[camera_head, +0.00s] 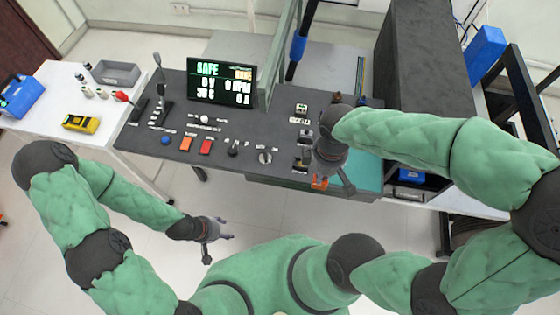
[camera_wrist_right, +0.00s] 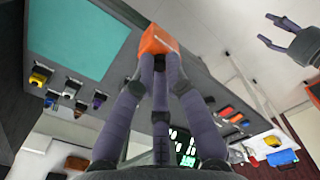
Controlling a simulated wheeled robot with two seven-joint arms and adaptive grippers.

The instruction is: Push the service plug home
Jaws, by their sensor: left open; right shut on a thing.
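The service plug appears to be the orange block (camera_wrist_right: 158,40) at the fingertips of my right gripper (camera_wrist_right: 160,64). In the head view a small part of the orange block (camera_head: 318,183) shows at the console's front edge, beside my right gripper (camera_head: 338,172). The right fingers are shut on it. The gripper and arm hide much of it, and I cannot tell whether it sits in a socket. My left gripper (camera_head: 216,232) is open and empty, over the floor in front of the console, and also shows in the right wrist view (camera_wrist_right: 280,32).
The dark console (camera_head: 270,118) bears a screen (camera_head: 222,82) reading SAFE in green, a blue button, orange and red switches, knobs and levers. Small connectors (camera_wrist_right: 72,88) line its panel.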

